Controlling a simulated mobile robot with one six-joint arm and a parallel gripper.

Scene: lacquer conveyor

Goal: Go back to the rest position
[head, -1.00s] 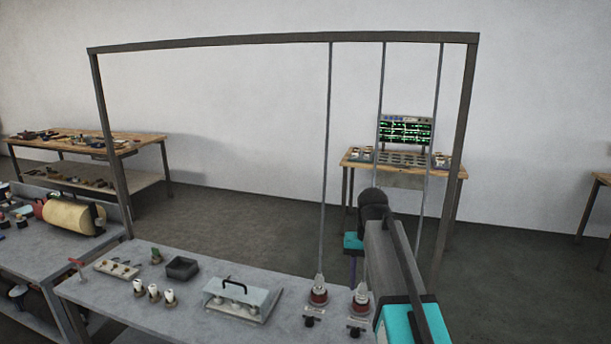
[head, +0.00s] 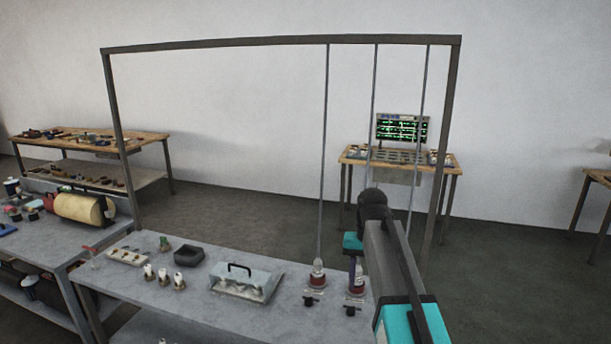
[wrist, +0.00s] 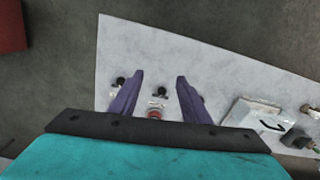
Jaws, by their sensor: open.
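My gripper shows in the wrist view (wrist: 158,88) with its two purple fingers apart and nothing between them. It points down above the grey table (wrist: 200,60), well clear of the surface. Below it lie small black knobs and a red-based fitting (wrist: 153,113), seen between the fingers. In the head view my arm reaches out at the right of the grey table (head: 220,318); the fingers there are mostly hidden behind the arm.
A dark frame (head: 280,43) stands over the table with thin rods hanging down. Two red-based fittings (head: 317,277), a clear-covered tray (head: 245,282), a black box (head: 188,256) and white-topped pieces stand on the table. A yellow cylinder (head: 82,208) is at left.

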